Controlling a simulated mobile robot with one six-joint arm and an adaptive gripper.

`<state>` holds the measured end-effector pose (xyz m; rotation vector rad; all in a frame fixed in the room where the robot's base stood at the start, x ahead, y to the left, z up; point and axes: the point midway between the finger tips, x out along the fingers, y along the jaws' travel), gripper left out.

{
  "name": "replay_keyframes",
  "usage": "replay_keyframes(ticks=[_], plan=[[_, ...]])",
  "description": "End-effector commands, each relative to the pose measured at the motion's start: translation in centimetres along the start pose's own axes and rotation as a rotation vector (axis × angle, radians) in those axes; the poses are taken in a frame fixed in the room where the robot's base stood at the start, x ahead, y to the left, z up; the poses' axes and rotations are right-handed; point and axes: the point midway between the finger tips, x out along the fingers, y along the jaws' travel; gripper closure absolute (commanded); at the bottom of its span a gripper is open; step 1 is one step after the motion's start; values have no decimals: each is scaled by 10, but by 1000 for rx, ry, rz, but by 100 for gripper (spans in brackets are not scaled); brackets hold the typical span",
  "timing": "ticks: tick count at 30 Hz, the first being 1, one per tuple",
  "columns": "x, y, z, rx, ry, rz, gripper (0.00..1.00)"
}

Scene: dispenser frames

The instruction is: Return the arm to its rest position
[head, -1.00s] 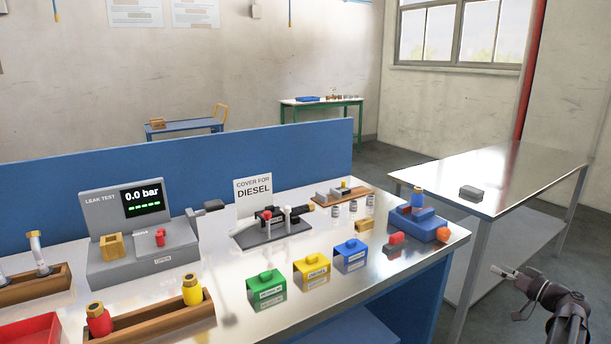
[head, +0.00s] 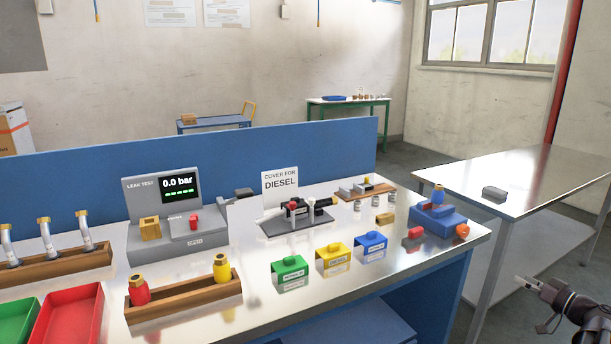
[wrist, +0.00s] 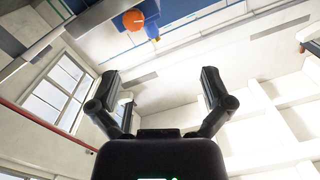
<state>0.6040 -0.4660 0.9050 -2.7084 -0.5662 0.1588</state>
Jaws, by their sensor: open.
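My gripper (head: 530,283) is at the lower right in the head view, off the right front corner of the workbench (head: 455,262). It is held in free air, apart from the bench. In the wrist view my gripper (wrist: 160,88) has its two fingers spread wide with nothing between them. The wrist view is tilted; the blue fixture with its orange knob (wrist: 133,20) shows at its top, beyond the fingers.
The bench carries a leak tester (head: 165,225), green (head: 290,270), yellow (head: 333,258) and blue (head: 371,247) covers, a wooden rack (head: 185,300) and a blue fixture (head: 438,218). A metal side table (head: 530,170) stands right, with a grey block (head: 494,193) on it.

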Motion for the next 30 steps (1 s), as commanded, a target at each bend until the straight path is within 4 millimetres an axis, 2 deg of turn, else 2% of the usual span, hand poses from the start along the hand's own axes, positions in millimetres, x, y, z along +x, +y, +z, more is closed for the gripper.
replay_keyframes(ticks=[8, 14, 17, 24, 30], plan=[[26, -19, 21, 37, -85, -22, 0], [53, -41, 44, 76, -182, -41, 0], [71, -57, 62, 103, -252, -50, 0], [116, -109, 117, 173, -480, -58, 0], [141, -152, 161, 214, -667, -36, 0]])
